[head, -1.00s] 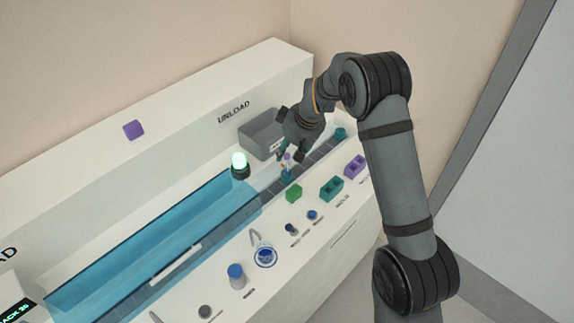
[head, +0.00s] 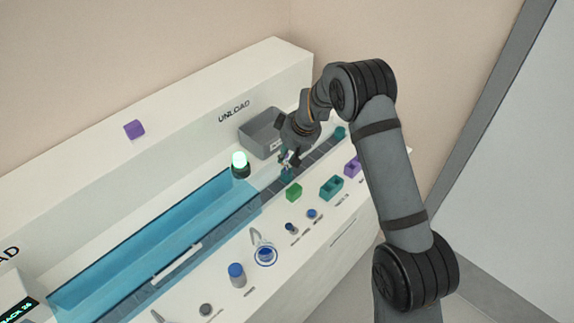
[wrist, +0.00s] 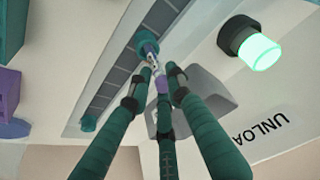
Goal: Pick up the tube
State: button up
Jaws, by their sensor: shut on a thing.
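The tube (wrist: 151,58) is thin and pale with a purple part at its end, and sits at the teal carrier (wrist: 145,40) on the track in the wrist view. My gripper (wrist: 160,74) has dark green fingers, closed around the tube's purple end. In the head view my gripper (head: 289,157) is low over the track, just above the teal carrier (head: 286,175), and mostly hides the tube. I cannot tell whether the tube's lower end is still seated in the carrier.
A grey bin (head: 262,142) stands behind the track under the UNLOAD sign. A lit green lamp (head: 240,164) is left of my gripper. A green block (head: 293,192), a teal holder (head: 331,188) and a purple holder (head: 352,167) stand in front. A blue transparent cover (head: 150,245) lies over the track's left part.

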jog(key=shift+c, duration=1)
jog(key=shift+r, duration=0.15)
jog(key=shift+r, duration=0.3)
notch_tip(320, 180, up, 4)
jog(key=shift+s+d+f+b, duration=0.15)
jog(key=shift+f+b, duration=0.1)
jog(key=shift+b, duration=0.2)
jog(key=s+d+r+b, duration=0.2)
jog(key=s+d+r, duration=0.4)
jog(key=s+d, duration=0.1)
jog(key=shift+s+d+r+b, duration=0.3)
jog(key=shift+s+b, duration=0.05)
jog(key=shift+s, duration=0.3)
jog(key=shift+r, duration=0.1)
